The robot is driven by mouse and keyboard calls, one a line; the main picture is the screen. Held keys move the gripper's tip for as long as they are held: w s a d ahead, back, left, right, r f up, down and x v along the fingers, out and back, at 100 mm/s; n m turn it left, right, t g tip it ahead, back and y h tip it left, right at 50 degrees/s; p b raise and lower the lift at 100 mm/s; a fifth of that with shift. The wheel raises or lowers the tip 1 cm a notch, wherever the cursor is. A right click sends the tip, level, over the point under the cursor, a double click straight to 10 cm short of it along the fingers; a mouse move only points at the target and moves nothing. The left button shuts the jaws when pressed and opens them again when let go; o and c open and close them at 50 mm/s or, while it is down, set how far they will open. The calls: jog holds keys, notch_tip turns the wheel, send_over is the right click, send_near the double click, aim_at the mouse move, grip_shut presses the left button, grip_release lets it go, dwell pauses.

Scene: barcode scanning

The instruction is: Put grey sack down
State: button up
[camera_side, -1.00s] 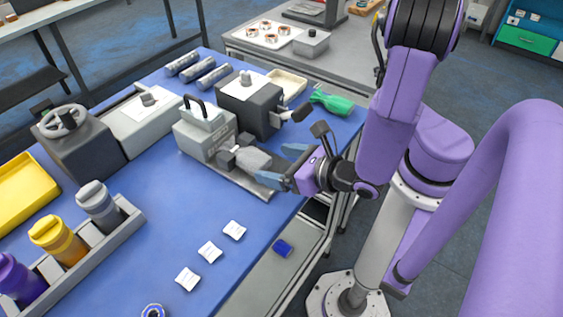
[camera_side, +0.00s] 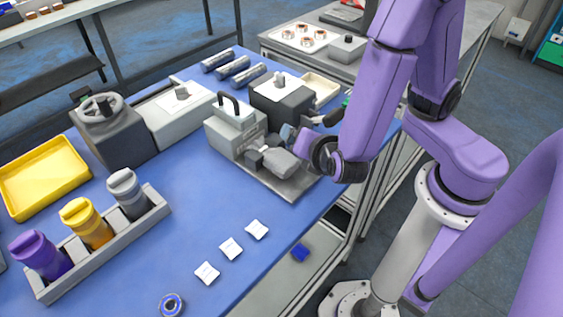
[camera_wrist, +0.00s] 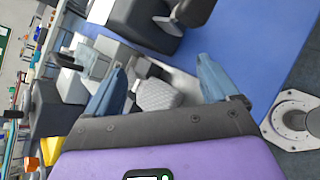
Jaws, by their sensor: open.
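The grey sack (camera_side: 281,164) lies on the grey plate (camera_side: 296,188) of a grey machine (camera_side: 232,125) near the table's right edge. My gripper (camera_side: 290,142) is just beside and above the sack, with one blue finger showing in the side view; the other is hidden. In the wrist view, my gripper (camera_wrist: 166,82) has its two blue fingers spread wide apart. The sack also shows in the wrist view (camera_wrist: 158,97), between and beyond the fingers, apart from the right one. Whether the left finger touches it I cannot tell.
A dark box machine (camera_side: 280,98) with a handle stands right behind. A rack (camera_side: 152,211) of coloured bottles and a yellow tray (camera_side: 45,178) are at left. Several small white packets (camera_side: 231,248) lie in front. The blue table's middle is clear.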

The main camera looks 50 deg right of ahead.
notch_tip(320, 180, up, 4)
jog(key=w+m+g, duration=0.1)
jog(key=m+g, duration=0.6)
jog(key=m, duration=0.6)
notch_tip(320, 180, up, 8)
jog(key=m+g+y, duration=0.3)
jog(key=m+y, duration=0.3)
jog(key=m, duration=0.4)
send_over(281, 158)
notch_tip(281, 158, down, 18)
jog(key=shift+r, duration=0.25)
jog(key=c, duration=1.3)
jog(key=shift+r, duration=0.15)
